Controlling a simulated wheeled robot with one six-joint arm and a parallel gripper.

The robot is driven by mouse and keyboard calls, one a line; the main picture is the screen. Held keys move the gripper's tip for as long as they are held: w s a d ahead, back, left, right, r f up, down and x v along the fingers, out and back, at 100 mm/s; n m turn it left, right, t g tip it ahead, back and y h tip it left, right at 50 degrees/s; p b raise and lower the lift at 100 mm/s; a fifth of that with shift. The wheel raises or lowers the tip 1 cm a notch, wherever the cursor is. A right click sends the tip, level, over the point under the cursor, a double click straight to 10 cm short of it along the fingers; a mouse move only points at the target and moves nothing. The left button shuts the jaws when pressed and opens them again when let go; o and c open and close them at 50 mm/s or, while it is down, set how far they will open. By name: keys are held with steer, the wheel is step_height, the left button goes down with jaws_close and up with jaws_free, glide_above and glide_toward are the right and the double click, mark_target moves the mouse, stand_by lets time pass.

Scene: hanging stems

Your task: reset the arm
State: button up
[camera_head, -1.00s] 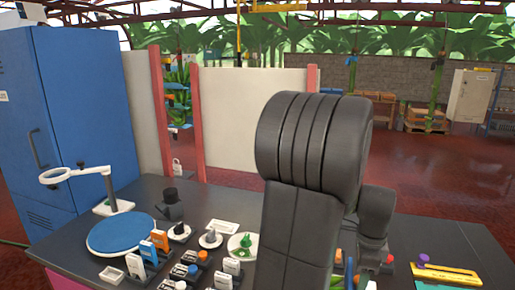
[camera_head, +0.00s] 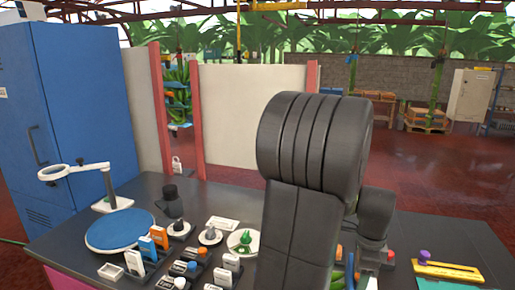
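My arm (camera_head: 313,190) fills the middle of the camera_head view as a large dark grey link with a thick ribbed rounded top. A smaller dark part of my arm (camera_head: 372,225) shows behind it on the right, low over the table. My gripper is not seen; the arm or the bottom edge of the picture hides it. I cannot tell whether anything is held.
A dark table (camera_head: 405,220) carries a round blue disc (camera_head: 120,231), a white ring-headed stand (camera_head: 108,190), small boxes, caps and a yellow tool with a purple knob (camera_head: 447,268). A blue cabinet (camera_head: 75,115) stands left. White panels (camera_head: 245,115) with red posts stand behind.

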steer(key=s+d+f, duration=0.1)
steer(key=s+d, duration=0.1)
steer(key=d, duration=0.3)
steer(key=shift+w+a+r+p, duration=0.1)
steer(key=shift+w+r+p, duration=0.05)
steer(key=shift+r+p, duration=1.1)
steer(key=shift+w+a+r+p, duration=0.1)
steer(key=shift+r+p, duration=0.7)
steer(key=shift+r, duration=0.85)
